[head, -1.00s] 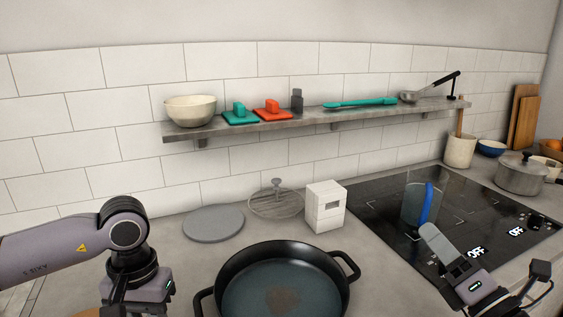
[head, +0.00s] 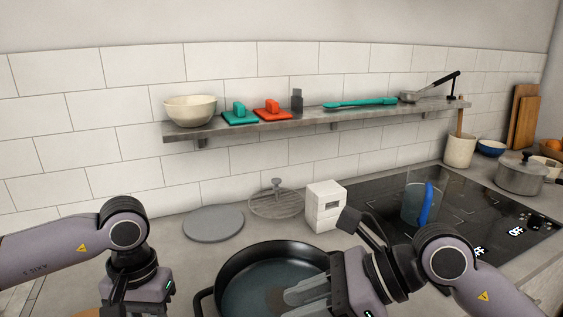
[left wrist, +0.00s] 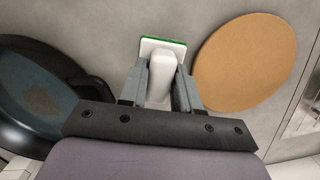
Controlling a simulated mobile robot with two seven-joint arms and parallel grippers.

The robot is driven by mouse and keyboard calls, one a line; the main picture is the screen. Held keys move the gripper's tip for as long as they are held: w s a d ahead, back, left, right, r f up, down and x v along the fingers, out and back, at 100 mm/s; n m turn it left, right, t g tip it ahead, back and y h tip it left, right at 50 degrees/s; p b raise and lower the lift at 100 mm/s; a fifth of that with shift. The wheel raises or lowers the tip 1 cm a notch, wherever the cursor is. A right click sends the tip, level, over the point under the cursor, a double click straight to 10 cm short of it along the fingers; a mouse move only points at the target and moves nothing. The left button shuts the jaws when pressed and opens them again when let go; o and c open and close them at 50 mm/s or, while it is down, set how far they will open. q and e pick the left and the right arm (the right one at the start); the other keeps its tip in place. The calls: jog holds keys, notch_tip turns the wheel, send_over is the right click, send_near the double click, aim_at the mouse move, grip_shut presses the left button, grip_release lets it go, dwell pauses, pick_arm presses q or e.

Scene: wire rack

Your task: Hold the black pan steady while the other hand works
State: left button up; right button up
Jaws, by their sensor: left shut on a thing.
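The black pan (head: 262,262) stands on the counter at the bottom middle of the head view, cut by the frame edge. Its right side is hidden behind my right arm. In the left wrist view the pan (left wrist: 40,100) lies at the left. My left gripper (left wrist: 160,80) is shut on the white handle of a green-edged scrubber (left wrist: 161,58), beside the pan and not on it. In the head view its fingers are mostly below the frame. My right gripper (head: 318,292) is over the pan's right part; its fingers overlap, and I cannot tell their opening or any contact.
A round wooden board (left wrist: 246,62) lies right of the scrubber. Behind the pan are a grey disc (head: 213,222), a splatter-type lid (head: 276,203) and a white box (head: 325,206). A clear jug with a blue handle (head: 425,205) stands on the cooktop (head: 375,205).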

jog(key=f+h, duration=0.2)
jog(key=f, duration=0.2)
jog(key=w+a+f+n+h, duration=0.1)
jog(key=f+h, duration=0.1)
jog(key=f, duration=0.2)
jog(key=f+n+h, duration=0.1)
jog(key=f+h, duration=0.2)
jog(key=f, duration=0.1)
jog(key=shift+w+a+f, duration=0.15)
jog(key=shift+w+a, duration=0.05)
jog(key=shift+w, duration=0.15)
dwell(0.4)
grip_shut()
dwell(2.1)
